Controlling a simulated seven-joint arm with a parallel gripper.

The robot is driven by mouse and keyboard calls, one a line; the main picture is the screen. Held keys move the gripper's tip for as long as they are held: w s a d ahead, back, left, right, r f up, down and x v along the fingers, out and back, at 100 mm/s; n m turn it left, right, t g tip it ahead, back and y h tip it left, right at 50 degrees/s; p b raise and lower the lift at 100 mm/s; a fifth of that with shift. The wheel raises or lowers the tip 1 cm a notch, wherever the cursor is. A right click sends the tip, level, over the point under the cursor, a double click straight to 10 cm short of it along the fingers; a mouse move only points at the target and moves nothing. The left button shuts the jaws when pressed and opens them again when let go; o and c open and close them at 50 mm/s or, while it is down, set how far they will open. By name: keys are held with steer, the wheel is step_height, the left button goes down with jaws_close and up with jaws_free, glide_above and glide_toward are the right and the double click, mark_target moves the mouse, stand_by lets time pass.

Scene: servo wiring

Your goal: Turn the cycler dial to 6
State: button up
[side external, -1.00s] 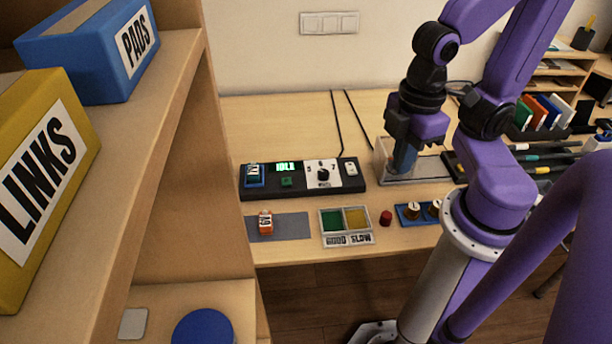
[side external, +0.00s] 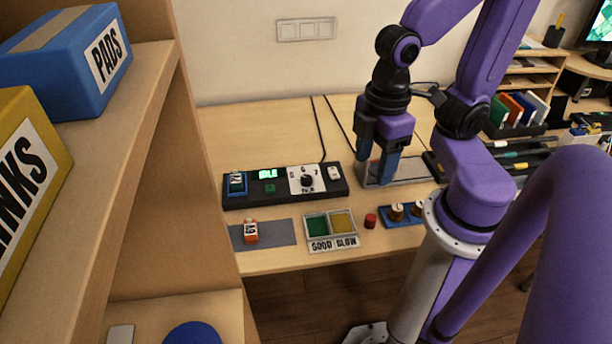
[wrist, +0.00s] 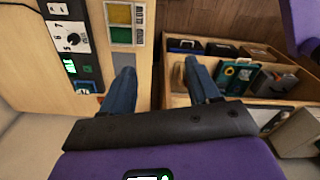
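The cycler is a long black box (side external: 268,201) on the table. Its dial is a black knob (side external: 306,181) on a white plate with numbers around it. The number it points to is too small to read surely. The dial also shows at upper left in the wrist view (wrist: 73,39), with some numbers legible beside it. My gripper (side external: 374,184) is to the right of the cycler, above the table near a clear-sided tray. Its two blue fingers are apart with nothing between them; they also show in the wrist view (wrist: 160,73). It is apart from the dial.
The cycler has a green lit display (side external: 268,174), a blue part (side external: 236,184) at its left and a white switch (side external: 334,173). In front are an orange servo (side external: 250,231) on a grey mat, a green-and-yellow tray (side external: 331,225) and a red button (side external: 370,221). A shelf stands left.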

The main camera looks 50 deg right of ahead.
steer(key=w+f+m, duration=0.2)
steer(key=w, duration=0.7)
steer(key=m, duration=0.6)
glide_above(305, 177)
step_height(305, 177, down, 8)
step_height(305, 177, down, 16)
steer(key=shift+f, duration=0.25)
steer(key=shift+s, duration=0.1)
steer(key=c, duration=1)
